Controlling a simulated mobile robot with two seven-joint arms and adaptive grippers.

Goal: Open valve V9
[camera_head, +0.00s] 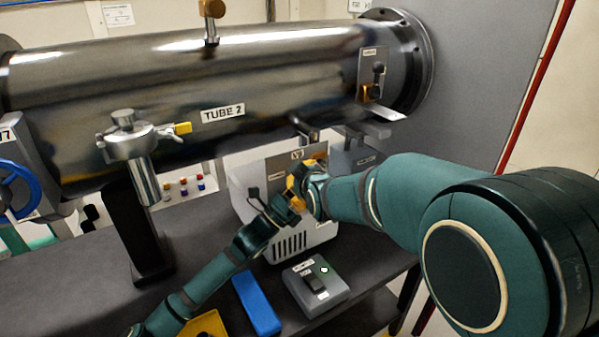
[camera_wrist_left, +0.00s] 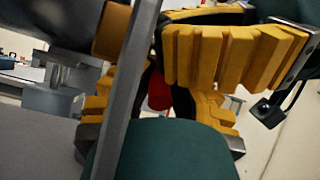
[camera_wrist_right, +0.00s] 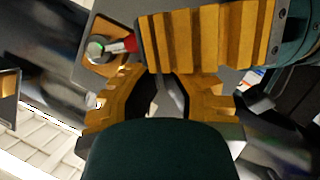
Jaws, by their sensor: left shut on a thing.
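A plate (camera_head: 285,170) whose label starts with V, its number too small to read, stands upright on the light grey box below the tube. My left gripper (camera_head: 287,202) is at this plate. In the left wrist view a red handle (camera_wrist_left: 158,92) sits between its fingers, which are shut on it. The red handle (camera_wrist_right: 124,45) also shows in the right wrist view, beside a round green-rimmed part on an orange base (camera_wrist_right: 102,60). My right gripper (camera_head: 305,187) is close beside the left one, its fingers apart with a gap between them. The grippers hide most of the valve.
The large metal tube (camera_head: 270,75) labelled TUBE 2 runs above. A post with a clamp (camera_head: 142,180) stands left on the dark bench (camera_head: 70,290). A grey switch box (camera_head: 315,285) and a blue block (camera_head: 255,305) lie in front. A blue handwheel (camera_head: 15,190) is far left.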

